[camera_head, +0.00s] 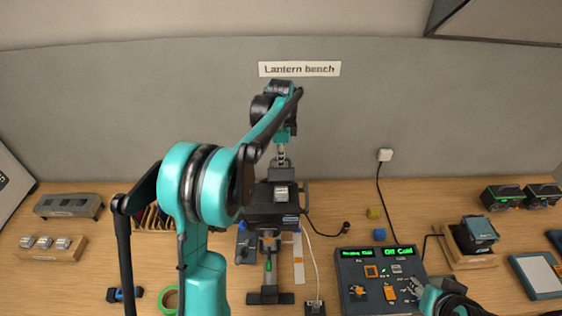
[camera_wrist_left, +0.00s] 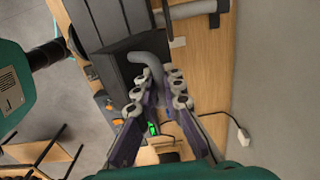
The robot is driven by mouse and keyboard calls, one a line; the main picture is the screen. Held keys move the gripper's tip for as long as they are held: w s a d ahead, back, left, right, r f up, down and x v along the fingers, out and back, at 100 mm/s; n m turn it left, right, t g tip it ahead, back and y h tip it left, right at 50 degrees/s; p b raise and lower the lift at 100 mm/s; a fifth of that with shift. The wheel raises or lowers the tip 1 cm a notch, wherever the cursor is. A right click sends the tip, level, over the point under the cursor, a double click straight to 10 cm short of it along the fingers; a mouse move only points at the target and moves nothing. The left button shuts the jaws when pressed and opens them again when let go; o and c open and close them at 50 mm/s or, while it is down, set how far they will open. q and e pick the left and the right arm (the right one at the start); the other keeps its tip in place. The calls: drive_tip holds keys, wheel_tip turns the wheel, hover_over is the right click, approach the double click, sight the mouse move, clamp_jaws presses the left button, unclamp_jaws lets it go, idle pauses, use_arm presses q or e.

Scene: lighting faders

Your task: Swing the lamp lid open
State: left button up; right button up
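The lamp (camera_head: 262,212) is a dark housing on a stand at the middle of the bench. In the left wrist view, its dark ribbed body (camera_wrist_left: 110,22) fills the upper left, and a bent grey handle (camera_wrist_left: 148,62) sticks out from it. My left arm reaches over from the left, and its gripper (camera_head: 281,156) points down just above the lamp top. In the wrist view, the left gripper's fingers (camera_wrist_left: 157,94) are spread, with the handle's bent end between or just above them; contact cannot be told. My right gripper (camera_head: 417,288) is at the lower right by the console, partly cut off.
A control console (camera_head: 378,280) with green displays stands right of the lamp. Yellow (camera_head: 374,213) and blue (camera_head: 379,234) blocks lie behind it. Cables run over the bench. A green tape roll (camera_head: 168,299) lies front left. A grey wall stands close behind.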

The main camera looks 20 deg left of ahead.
use_arm(q)
drive_tip(key=shift+w, duration=0.1)
drive_tip(key=w, duration=0.1)
drive_tip(key=w+a+f, duration=0.1)
drive_tip(key=w+a, duration=0.1)
drive_tip(key=w, duration=0.1)
drive_tip(key=shift+f, duration=0.4)
idle(0.3)
drive_tip(key=o, duration=1.8)
drive_tip(key=shift+o, duration=0.2)
